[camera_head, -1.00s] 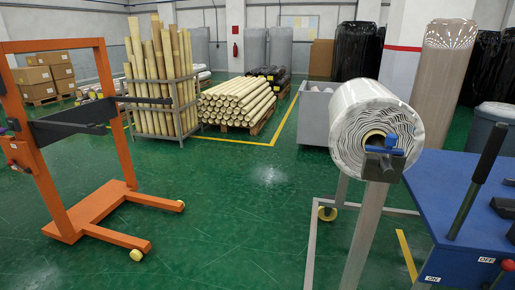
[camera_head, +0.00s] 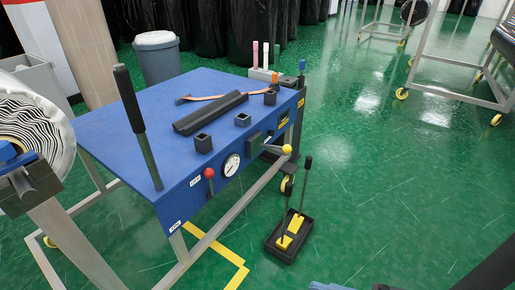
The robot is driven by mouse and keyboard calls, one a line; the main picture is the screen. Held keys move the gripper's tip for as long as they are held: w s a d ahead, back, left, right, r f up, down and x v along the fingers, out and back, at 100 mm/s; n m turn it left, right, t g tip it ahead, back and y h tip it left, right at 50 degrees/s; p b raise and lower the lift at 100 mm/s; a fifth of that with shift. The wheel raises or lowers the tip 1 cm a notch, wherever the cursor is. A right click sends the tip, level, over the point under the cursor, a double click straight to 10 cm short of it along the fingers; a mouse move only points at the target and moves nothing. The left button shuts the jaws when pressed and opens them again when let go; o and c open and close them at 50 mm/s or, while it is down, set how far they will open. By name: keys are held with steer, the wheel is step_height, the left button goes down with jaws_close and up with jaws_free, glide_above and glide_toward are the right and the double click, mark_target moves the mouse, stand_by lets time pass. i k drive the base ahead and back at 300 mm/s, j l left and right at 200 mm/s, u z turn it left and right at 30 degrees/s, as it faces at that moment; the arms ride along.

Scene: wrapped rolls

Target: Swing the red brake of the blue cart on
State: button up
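The blue cart (camera_head: 130,125) stands left of centre in the head view, with a blue top and a blue front panel. Its red brake shows as a red ball knob (camera_head: 208,173) on a short rod at the front panel. The knob is beside the OFF label (camera_head: 195,181). The ON label (camera_head: 174,227) is farther left and lower, near the panel's left end. My gripper is not recognisable in view. Only dark and bluish parts, perhaps of my arm, show at the bottom right edge, well apart from the brake.
A tall black lever (camera_head: 137,122) rises at the cart's left corner. A gauge (camera_head: 232,165) and a yellow-knobbed lever (camera_head: 287,149) are on the front. A black floor box (camera_head: 288,238) with yellow pedals and upright black handles stands before the cart.

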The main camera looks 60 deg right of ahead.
mark_target(208, 173)
steer(key=z, duration=0.75)
steer(key=i+l, duration=0.35)
steer(key=l, duration=0.15)
steer(key=i+l+z, duration=0.1)
steer(key=i+l, duration=0.3)
steer(key=l, duration=0.15)
